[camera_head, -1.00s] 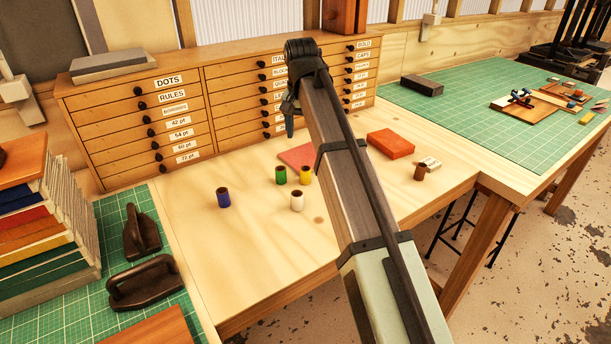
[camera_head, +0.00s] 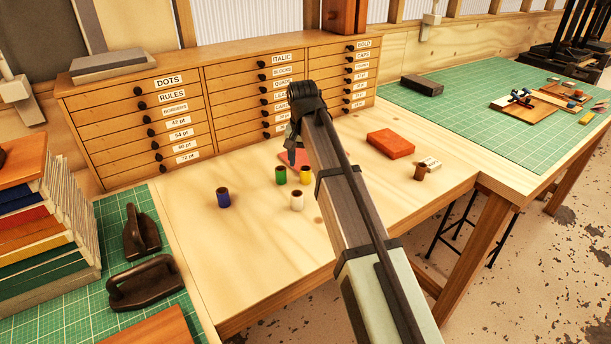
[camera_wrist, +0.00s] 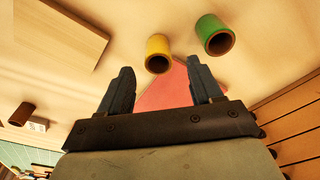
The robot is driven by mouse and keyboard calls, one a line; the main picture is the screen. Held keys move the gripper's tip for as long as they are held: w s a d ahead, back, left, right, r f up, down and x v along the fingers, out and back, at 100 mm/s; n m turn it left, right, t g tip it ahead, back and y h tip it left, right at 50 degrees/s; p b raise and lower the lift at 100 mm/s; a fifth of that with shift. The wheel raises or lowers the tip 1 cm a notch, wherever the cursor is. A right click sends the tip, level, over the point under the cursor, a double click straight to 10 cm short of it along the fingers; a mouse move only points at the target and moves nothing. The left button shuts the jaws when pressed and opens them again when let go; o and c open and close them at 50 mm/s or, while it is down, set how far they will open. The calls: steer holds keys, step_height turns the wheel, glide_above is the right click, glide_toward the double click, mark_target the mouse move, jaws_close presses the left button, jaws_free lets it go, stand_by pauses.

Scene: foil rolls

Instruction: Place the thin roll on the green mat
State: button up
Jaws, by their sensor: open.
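The yellow roll (camera_wrist: 157,54) looks a little narrower than the green roll (camera_wrist: 216,36) in the wrist view. My gripper (camera_head: 292,157) is open and empty above the bench, by the green and yellow rolls. In the wrist view its jaws (camera_wrist: 160,80) are apart, with the yellow roll beyond the gap. Green gridded mats lie at the right (camera_head: 460,92) and left (camera_head: 106,222).
A pink sheet (camera_wrist: 172,88) lies behind the rolls, partly hidden in the head view. An orange block (camera_head: 391,143) and a small white box (camera_head: 430,163) sit on the right. A drawer cabinet (camera_head: 180,115) stands behind. Dark tools (camera_head: 145,285) occupy the left mat.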

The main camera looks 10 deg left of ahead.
step_height(320, 180, down, 4)
steer(key=shift+w+d+f, duration=0.1)
steer(key=shift+w, duration=0.05)
steer(key=c, duration=1.2)
step_height(320, 180, up, 10)
stand_by(0.4)
